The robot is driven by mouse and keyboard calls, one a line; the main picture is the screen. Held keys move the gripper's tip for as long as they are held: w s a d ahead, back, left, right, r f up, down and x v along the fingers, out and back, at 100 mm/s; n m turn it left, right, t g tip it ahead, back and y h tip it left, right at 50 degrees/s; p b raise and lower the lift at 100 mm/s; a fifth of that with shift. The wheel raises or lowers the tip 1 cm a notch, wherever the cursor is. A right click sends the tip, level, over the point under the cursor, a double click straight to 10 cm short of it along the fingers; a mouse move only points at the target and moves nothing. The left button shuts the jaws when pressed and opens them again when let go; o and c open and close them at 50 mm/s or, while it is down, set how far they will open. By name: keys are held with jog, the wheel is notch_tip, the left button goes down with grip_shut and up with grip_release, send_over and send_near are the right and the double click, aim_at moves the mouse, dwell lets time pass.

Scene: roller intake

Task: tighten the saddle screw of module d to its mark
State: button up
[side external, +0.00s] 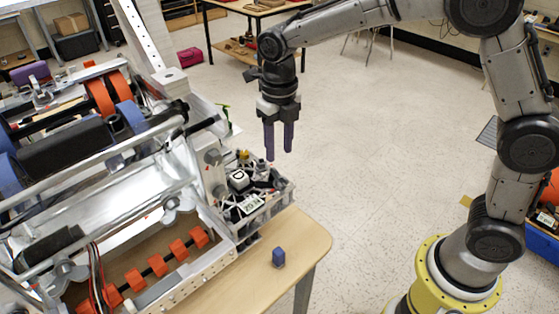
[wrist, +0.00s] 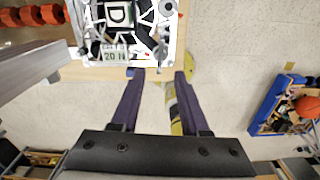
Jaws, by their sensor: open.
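Module d (side external: 239,179) carries a white plate with a black D and sits at the right end of the roller intake. In the wrist view the D plate (wrist: 118,14) is at the top edge. A label reading "20 N" (wrist: 115,55) lies just below it. A grey round part (wrist: 167,8) is at the module's right; I cannot tell if it is the saddle screw or see any mark. My gripper (side external: 278,155) points down, open and empty, above and slightly right of the module. In the wrist view my fingertips (wrist: 159,75) are apart, with nothing between them.
The roller intake (side external: 110,165) with metal rails and orange and blue wheels fills the left. Open floor lies to the right. A blue bin (wrist: 268,105) with a ball is farther right.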

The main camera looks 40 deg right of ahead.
aim_at(279, 173)
jog(key=shift+f, duration=4.15)
jog(key=shift+r, duration=0.1)
grip_shut()
